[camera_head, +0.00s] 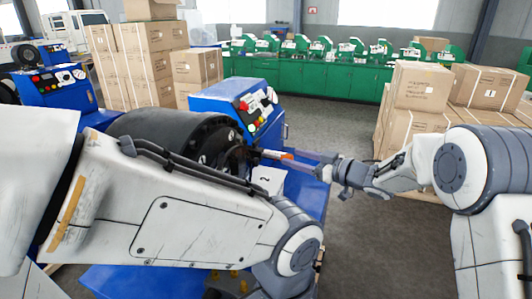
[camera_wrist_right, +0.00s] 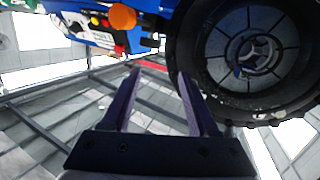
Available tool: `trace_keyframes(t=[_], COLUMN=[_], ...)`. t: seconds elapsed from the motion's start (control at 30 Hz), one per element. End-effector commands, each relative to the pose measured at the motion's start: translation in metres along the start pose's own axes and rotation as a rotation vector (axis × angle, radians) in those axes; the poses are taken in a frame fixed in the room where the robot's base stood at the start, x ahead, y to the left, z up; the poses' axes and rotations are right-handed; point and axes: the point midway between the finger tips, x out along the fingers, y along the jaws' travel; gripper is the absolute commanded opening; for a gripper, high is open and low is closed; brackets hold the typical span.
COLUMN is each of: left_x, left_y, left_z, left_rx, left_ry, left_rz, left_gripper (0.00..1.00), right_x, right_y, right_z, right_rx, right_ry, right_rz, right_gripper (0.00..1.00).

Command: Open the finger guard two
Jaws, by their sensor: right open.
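A blue crimping machine (camera_head: 222,102) with a round black head (camera_head: 165,128) stands in front of me. The black ring with its segmented hub shows large in the right wrist view (camera_wrist_right: 252,60). A thin bar with an orange-red part (camera_head: 287,156) lies between the head and my right gripper; a red strip (camera_wrist_right: 152,65) shows beyond the fingertips in the wrist view. I cannot tell for sure which part is finger guard two. My right gripper (camera_head: 305,161) is open, beside the ring's face, with nothing seen between its fingers (camera_wrist_right: 158,72). My left arm covers the machine's lower front.
A control panel with buttons (camera_head: 256,106) tops the machine. Another blue machine (camera_head: 50,85) stands at the left. Stacked cartons (camera_head: 415,100) are at the right, more (camera_head: 140,62) behind left. Green cabinets (camera_head: 300,80) line the back. Grey floor (camera_head: 335,118) between is clear.

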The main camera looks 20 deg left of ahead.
Motion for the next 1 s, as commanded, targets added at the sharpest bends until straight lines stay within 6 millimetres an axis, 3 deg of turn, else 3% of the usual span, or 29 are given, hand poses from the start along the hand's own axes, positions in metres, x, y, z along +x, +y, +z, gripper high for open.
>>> trace_keyframes(t=[0.03,0.2,0.37,0.47,0.8,1.0], left_x=[-0.009,-0.017,-0.020,-0.025,-0.051,-0.059], left_y=[0.001,0.001,0.002,0.002,0.004,0.004], left_z=[-0.001,-0.001,-0.001,-0.001,-0.003,-0.003], left_rx=[0.000,0.000,0.000,0.000,-0.002,-0.002], left_ry=[0.000,0.000,0.000,0.000,0.000,0.000], left_rz=[0.000,0.000,0.000,0.000,0.000,0.000], left_gripper=[0.50,0.50,0.50,0.50,0.50,0.50], right_x=[-0.004,-0.020,-0.025,-0.016,0.042,0.064], right_y=[-0.001,-0.017,-0.026,-0.031,-0.053,-0.060], right_z=[0.002,0.011,0.014,0.011,0.001,-0.002], right_rx=[0.013,0.052,0.071,0.072,0.071,0.070], right_ry=[0.038,0.119,0.142,0.144,0.143,0.144], right_rz=[-0.078,-0.291,-0.367,-0.374,-0.372,-0.370], right_gripper=[0.60,0.60,0.60,0.60,0.60,0.60])
